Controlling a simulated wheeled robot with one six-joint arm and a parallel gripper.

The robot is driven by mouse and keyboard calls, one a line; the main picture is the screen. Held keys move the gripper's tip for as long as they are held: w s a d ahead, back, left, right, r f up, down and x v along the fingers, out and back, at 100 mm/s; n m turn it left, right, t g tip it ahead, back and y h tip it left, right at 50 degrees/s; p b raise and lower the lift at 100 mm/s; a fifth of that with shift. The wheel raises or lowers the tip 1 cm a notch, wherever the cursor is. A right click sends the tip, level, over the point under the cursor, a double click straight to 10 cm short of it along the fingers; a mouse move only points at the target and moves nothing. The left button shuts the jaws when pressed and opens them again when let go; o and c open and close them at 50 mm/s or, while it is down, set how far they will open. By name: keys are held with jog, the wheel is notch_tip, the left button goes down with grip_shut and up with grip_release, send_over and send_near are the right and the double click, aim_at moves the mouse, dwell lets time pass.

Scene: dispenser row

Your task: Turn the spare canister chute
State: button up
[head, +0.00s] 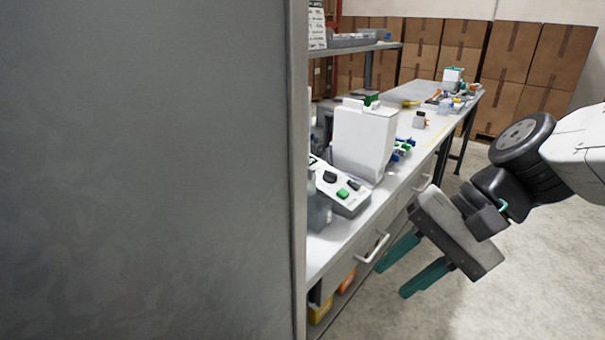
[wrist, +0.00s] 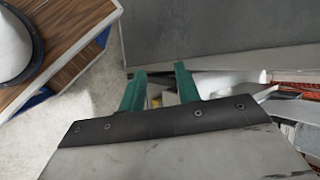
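A smaller white unit (head: 452,78) with a green top stands at the bench's far end. I cannot tell which is the spare canister, and no chute shows clearly on either. My gripper (head: 392,281) has two teal fingers held apart with nothing between them. It hangs in front of the bench's drawers, over the aisle, apart from both units. In the wrist view the open fingers (wrist: 160,68) point towards a grey panel.
A large grey panel (head: 150,170) hides the left half of the head view. A control box (head: 342,190) with black and green knobs sits on the bench (head: 437,128). A drawer handle (head: 373,248) juts out near my gripper. Stacked cartons (head: 510,50) line the back. Floor at right is clear.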

jog(key=w+a+r+m+y, duration=0.1)
jog(key=w+a+m+y, duration=0.4)
jog(key=w+a, duration=0.15)
jog(key=m+t+y, duration=0.1)
jog(key=m+t, duration=1.1)
jog(key=m, duration=0.4)
send_near(314, 173)
jog(key=x, duration=1)
jog(key=shift+w+a+f, duration=0.1)
jog(key=shift+w+a, duration=0.15)
jog(key=shift+a, duration=0.05)
jog(key=c, duration=0.6)
